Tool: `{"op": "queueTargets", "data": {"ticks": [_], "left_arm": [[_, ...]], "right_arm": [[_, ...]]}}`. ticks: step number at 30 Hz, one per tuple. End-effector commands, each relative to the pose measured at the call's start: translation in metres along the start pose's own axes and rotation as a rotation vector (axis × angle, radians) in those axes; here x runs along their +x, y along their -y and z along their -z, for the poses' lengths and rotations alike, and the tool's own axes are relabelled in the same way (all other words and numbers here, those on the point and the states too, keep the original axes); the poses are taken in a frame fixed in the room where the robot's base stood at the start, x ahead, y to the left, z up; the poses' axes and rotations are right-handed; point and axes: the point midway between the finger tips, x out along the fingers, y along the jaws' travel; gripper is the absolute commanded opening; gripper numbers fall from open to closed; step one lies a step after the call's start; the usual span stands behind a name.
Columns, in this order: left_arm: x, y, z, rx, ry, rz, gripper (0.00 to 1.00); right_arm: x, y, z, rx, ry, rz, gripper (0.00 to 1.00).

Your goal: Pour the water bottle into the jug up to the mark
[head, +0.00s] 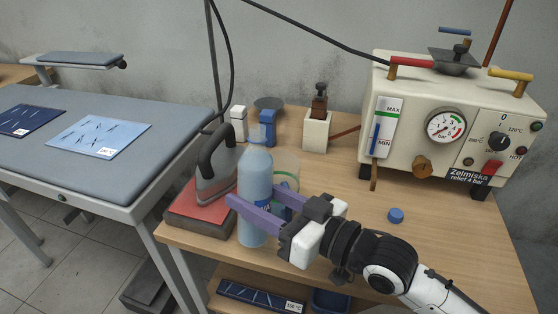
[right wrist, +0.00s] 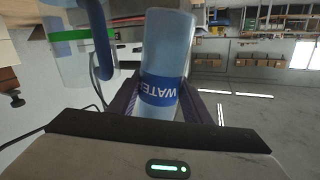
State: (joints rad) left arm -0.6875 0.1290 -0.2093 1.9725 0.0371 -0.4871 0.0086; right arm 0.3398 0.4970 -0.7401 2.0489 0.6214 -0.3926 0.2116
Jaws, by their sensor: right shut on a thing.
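The light blue water bottle (head: 255,177) stands upright in the head view, uncapped. My right gripper (head: 250,194) is shut on its middle, with purple fingers on either side. I cannot tell whether the bottle's base touches the table. In the right wrist view the bottle (right wrist: 165,50) shows its blue WATER label between the fingers. The clear jug (head: 288,164) is just behind the bottle and partly hidden by it and the gripper; it has a green mark line. The jug (right wrist: 78,72) also shows in the right wrist view with its blue handle. My left gripper is out of view.
A blue cap (head: 396,215) lies on the wooden table (head: 350,200) right of my gripper. An iron (head: 213,165) rests on a red pad (head: 195,207) close left of the bottle. A steam generator (head: 450,120) stands at the back right. An ironing board (head: 110,165) is left.

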Motion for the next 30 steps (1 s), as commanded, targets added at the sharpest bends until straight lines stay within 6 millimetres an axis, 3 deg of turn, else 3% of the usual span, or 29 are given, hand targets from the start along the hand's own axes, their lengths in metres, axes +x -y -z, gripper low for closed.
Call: {"op": "queueTargets", "data": {"ticks": [2,26,30], "left_arm": [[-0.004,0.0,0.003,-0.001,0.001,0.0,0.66],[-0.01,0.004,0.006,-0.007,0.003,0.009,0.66],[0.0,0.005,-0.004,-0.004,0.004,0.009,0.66]], "right_arm": [[0.0,0.002,0.006,0.038,0.002,0.001,0.08],[-0.001,0.004,-0.003,0.423,0.106,0.002,0.08],[0.0,0.003,-0.025,0.49,0.127,0.002,0.08]]}}
